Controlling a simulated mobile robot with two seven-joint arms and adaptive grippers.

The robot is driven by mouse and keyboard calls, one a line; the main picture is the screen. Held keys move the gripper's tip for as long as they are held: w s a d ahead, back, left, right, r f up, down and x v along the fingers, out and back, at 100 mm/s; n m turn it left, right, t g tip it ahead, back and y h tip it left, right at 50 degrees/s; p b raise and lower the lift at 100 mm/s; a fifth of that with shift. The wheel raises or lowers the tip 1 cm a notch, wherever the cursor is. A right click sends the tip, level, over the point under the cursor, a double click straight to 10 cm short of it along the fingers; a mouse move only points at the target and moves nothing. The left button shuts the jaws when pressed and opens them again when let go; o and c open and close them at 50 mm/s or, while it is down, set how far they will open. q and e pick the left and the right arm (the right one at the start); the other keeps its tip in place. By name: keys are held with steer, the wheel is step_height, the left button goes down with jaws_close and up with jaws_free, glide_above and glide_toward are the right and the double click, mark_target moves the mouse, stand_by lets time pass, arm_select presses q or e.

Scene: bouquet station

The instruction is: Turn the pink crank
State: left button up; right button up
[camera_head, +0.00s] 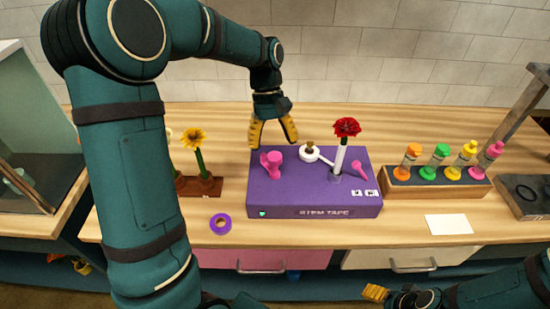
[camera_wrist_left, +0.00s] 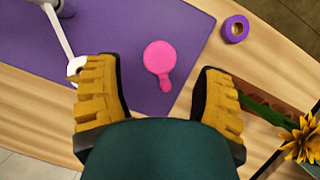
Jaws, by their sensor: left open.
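The pink crank (camera_head: 272,165) sticks up from the left part of the purple stem tape box (camera_head: 300,198) on the wooden table. My left gripper (camera_head: 273,133) is open and empty, behind and above the crank, with its yellow fingers pointing down. In the left wrist view the pink crank (camera_wrist_left: 159,60) lies ahead of and between the two spread fingers (camera_wrist_left: 158,98), with its narrow end toward the gripper. The fingers look apart from it. My right gripper (camera_head: 376,292) shows at the bottom right, below the table's front edge; its jaw opening is unclear.
A white tape wheel (camera_head: 309,152) and a red flower (camera_head: 346,128) in a clear holder stand on the box, right of the crank. A purple tape roll (camera_head: 220,223) lies in front. A yellow flower (camera_head: 194,140) stands left, colored bottles (camera_head: 428,172) right.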

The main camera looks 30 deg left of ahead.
mark_target(274, 156)
arm_select(q)
steer(key=shift+b+x, duration=0.3)
steer(key=shift+x, duration=1.8)
jaws_close()
